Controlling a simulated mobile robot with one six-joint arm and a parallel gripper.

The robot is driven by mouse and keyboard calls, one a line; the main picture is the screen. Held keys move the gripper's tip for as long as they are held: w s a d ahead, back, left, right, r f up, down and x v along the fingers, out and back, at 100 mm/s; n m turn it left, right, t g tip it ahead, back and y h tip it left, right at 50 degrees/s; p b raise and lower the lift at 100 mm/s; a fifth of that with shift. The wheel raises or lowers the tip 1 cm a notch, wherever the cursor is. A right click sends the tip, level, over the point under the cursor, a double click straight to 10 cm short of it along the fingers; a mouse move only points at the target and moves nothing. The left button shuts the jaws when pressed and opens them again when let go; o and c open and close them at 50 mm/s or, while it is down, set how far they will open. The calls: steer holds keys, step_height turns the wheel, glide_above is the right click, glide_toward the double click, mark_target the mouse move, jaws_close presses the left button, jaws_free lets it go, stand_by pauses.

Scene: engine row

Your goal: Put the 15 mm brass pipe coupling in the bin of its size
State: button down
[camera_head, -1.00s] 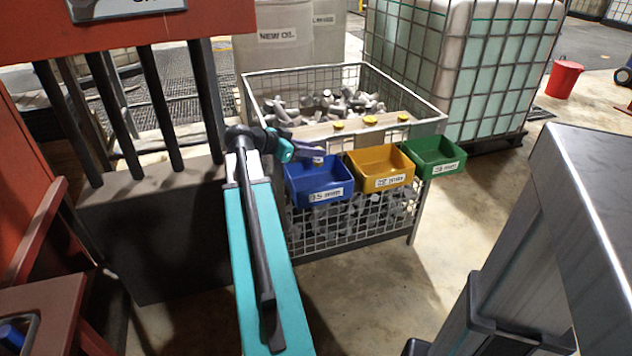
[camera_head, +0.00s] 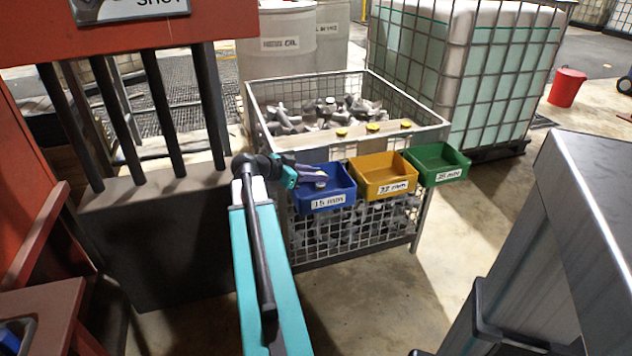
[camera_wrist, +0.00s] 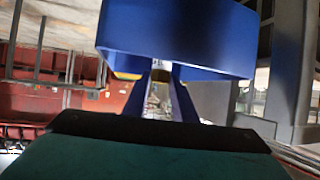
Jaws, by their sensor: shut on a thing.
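The blue bin (camera_head: 335,201), labelled 15 mm, hangs on the front of a wire cage, leftmost of three bins. My gripper (camera_head: 318,175) reaches in from the left with its fingertips over the blue bin's opening. A small greyish piece, the coupling (camera_head: 321,185), shows at the fingertips, inside the bin's outline; its brass colour is not clear. In the wrist view my gripper (camera_wrist: 160,74) is shut on the coupling (camera_wrist: 161,65), which is mostly hidden by the fingers. The blue bin (camera_wrist: 175,35) fills the top of that view, close to the fingertips.
A yellow bin (camera_head: 385,189) labelled 22 mm and a green bin (camera_head: 440,173) hang to the right. The wire cage (camera_head: 360,238) holds metal parts. A dark slotted box (camera_head: 150,245) stands left, a grey metal cabinet (camera_head: 590,200) right.

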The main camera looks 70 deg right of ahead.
steer(key=shift+f, duration=1.2)
steer(key=shift+f+b, duration=0.15)
steer(key=shift+b, duration=0.15)
steer(key=c, duration=1.5)
jaws_free()
steer(key=shift+o, duration=0.2)
steer(key=shift+r, duration=0.25)
steer(key=p+v, duration=0.1)
steer(key=v, duration=1.1)
steer(key=shift+f, duration=0.1)
